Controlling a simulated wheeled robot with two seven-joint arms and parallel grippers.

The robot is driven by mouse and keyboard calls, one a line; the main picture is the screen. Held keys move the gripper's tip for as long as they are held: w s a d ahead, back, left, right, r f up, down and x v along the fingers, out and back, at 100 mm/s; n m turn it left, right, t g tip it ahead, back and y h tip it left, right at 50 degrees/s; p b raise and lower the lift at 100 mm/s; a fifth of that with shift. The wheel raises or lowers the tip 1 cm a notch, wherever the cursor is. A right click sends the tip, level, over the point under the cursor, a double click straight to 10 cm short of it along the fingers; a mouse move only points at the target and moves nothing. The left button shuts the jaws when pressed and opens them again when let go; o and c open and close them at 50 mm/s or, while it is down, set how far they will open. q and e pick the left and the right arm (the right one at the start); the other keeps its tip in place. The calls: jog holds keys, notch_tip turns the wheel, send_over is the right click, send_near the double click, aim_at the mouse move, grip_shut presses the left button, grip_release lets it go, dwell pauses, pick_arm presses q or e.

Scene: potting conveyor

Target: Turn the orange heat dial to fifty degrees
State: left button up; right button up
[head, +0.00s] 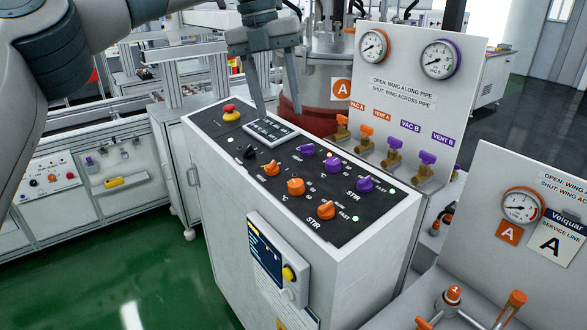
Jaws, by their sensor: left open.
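Three orange dials sit in a row on the black sloping top of the control cabinet. The middle orange dial (296,187) has a "°C" mark beside it, so it looks like the heat dial; its exact setting is too small to read. Another orange dial (271,168) is behind it to the left, and the front orange dial (326,210) is marked "STIR". My left gripper (276,107) points down with its fingers apart and empty, over the back of the panel, apart from the dials. My right gripper is out of view.
Purple dials (332,164) run beside the orange ones. A red emergency button (230,112) and a keypad plate (270,134) are at the panel's back. A white valve board (425,75) with gauges rises behind right; a screen box (276,262) hangs on the cabinet front (220,215).

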pick_arm(q)
jog(key=p, duration=0.1)
send_near(295, 183)
jog(key=f+p, duration=0.1)
jog(key=f, duration=0.2)
jog(key=d+f+p, duration=0.1)
jog(key=f, duration=0.3)
jog(key=shift+s+d, duration=0.1)
jog(key=shift+d, duration=0.1)
jog(key=shift+d+f, duration=0.1)
jog(key=shift+f, duration=0.45)
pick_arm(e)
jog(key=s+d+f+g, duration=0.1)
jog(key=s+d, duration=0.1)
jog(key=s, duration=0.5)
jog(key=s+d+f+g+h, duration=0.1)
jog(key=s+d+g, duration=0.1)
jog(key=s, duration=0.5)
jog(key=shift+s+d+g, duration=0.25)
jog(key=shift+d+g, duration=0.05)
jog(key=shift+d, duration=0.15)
pick_arm(q)
jog(key=c, duration=1.1)
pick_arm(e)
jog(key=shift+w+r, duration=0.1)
